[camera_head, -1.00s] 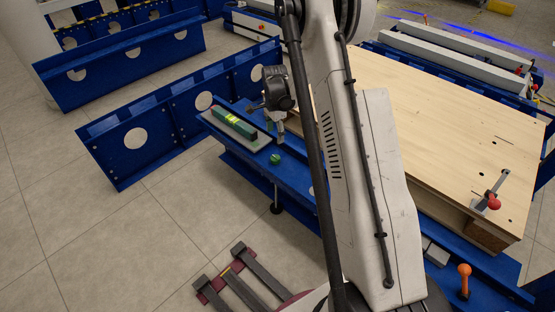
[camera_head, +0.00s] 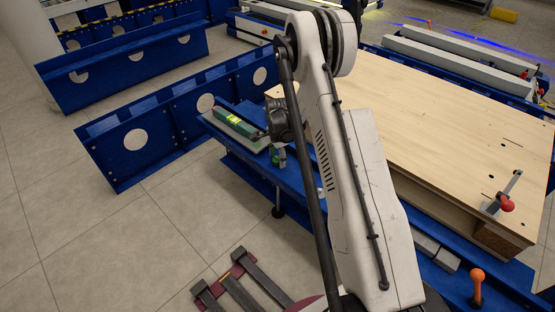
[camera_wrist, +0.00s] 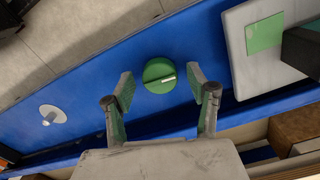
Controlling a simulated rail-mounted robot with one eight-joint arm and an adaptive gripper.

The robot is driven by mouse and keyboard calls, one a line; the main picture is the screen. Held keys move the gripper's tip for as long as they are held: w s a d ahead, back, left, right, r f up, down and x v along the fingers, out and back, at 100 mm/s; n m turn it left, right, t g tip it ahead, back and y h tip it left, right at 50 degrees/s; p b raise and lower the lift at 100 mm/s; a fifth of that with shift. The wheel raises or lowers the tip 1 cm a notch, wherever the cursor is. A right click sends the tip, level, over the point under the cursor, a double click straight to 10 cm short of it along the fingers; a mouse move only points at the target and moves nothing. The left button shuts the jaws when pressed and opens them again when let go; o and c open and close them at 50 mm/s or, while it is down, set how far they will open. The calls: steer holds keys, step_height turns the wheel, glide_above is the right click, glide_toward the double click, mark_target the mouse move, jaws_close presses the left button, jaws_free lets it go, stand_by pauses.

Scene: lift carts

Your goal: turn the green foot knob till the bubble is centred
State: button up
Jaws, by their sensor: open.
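My gripper (camera_wrist: 161,82) is open in the wrist view, with one finger on each side of the knob and a gap on both sides. In the head view the knob (camera_head: 279,157) is partly hidden by my gripper (camera_head: 280,150). The spirit level (camera_head: 236,122) is green with a yellow-green vial and lies on a grey plate (camera_head: 222,131) left of the knob. The bubble is too small to make out.
A wooden table top (camera_head: 450,140) fills the right side. A silver disc (camera_wrist: 52,115) sits on the beam to the left in the wrist view. Dark bars on a maroon frame (camera_head: 240,290) lie on the floor below.

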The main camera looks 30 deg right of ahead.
steer(key=c, duration=1.1)
steer(key=shift+c, duration=0.2)
steer(key=shift+n, duration=0.4)
steer(key=n, duration=0.3)
steer(key=shift+n, duration=1.9)
steer(key=o, duration=1.1)
